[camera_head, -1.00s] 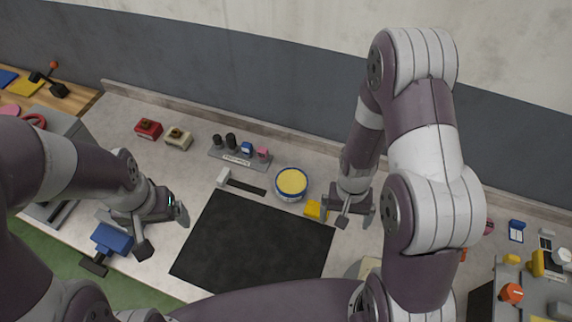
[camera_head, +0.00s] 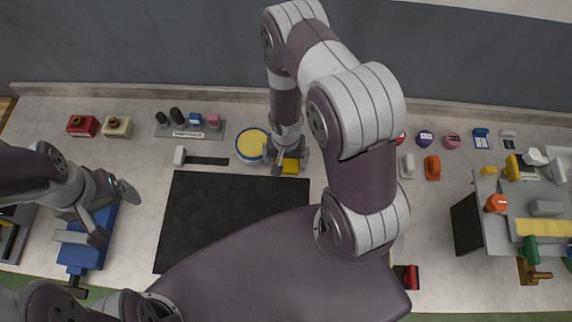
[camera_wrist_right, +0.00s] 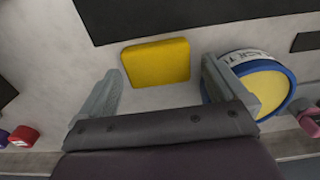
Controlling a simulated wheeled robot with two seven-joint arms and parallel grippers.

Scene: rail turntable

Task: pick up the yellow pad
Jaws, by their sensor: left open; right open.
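The yellow pad (camera_head: 291,166) lies on the bench, just right of a round tin with a yellow top. In the right wrist view the yellow pad (camera_wrist_right: 156,62) shows as a rounded rectangle lying beyond and between the fingertips. My right gripper (camera_head: 288,163) is open and over the pad, partly hiding it in the head view. In the right wrist view my right gripper (camera_wrist_right: 160,92) has its fingers spread wider than the pad, with nothing held. My left gripper (camera_head: 113,212) is open and empty at the left, near a blue vise.
The blue-rimmed tin (camera_head: 251,145) is close beside the right gripper; in the wrist view the tin (camera_wrist_right: 268,82) is partly behind one finger. A black mat (camera_head: 215,215) lies in front. A small rack (camera_head: 190,131) stands behind. A cluttered grey stand (camera_head: 500,235) is at the right.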

